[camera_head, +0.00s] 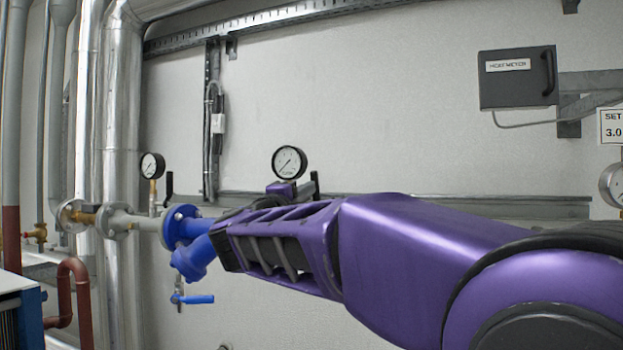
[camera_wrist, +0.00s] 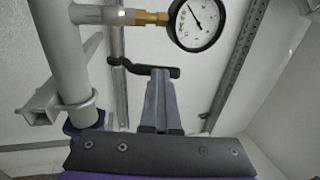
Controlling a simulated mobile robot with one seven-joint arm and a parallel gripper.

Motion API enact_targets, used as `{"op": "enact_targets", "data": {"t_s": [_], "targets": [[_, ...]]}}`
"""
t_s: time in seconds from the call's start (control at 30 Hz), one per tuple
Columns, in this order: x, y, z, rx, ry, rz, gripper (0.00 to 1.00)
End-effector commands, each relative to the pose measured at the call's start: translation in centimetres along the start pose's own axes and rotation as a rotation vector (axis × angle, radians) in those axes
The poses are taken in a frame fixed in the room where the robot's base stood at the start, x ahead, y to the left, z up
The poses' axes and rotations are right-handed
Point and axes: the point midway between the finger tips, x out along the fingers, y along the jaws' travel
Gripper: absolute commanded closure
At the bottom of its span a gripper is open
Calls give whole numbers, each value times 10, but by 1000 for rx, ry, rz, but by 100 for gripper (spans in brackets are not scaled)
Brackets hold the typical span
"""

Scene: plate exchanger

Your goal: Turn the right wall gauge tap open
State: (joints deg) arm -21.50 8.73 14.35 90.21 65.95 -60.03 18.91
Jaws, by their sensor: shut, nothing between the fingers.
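The right wall gauge (camera_head: 289,162) is a round white dial with a black rim, just above my purple arm in the head view. In the wrist view a gauge (camera_wrist: 197,24) shows at the top, on a brass fitting (camera_wrist: 152,19) joined to a pale pipe. A black tap lever (camera_wrist: 150,69) lies crosswise below it. My gripper (camera_wrist: 160,74) is shut and empty, its grey fingertips right at the lever; I cannot tell whether they touch. In the head view my arm hides the fitting below the right gauge and most of the gripper.
A second gauge (camera_head: 152,165) with a black lever (camera_head: 169,184) stands farther left. Blue flanged pipework (camera_head: 187,240) and a blue-handled valve (camera_head: 192,299) lie close to my forearm. Silver vertical pipes (camera_head: 122,130) stand at left. A grey heat meter box (camera_head: 517,80) hangs upper right.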

Motion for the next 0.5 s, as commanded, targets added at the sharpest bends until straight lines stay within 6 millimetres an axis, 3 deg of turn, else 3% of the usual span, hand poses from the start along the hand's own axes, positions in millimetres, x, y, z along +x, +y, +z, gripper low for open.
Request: {"op": "enact_targets", "data": {"t_s": [0.03,0.5], "targets": [[4,-10,-1,0,2,21,100],[18,-11,0,0,0,138,100]]}}
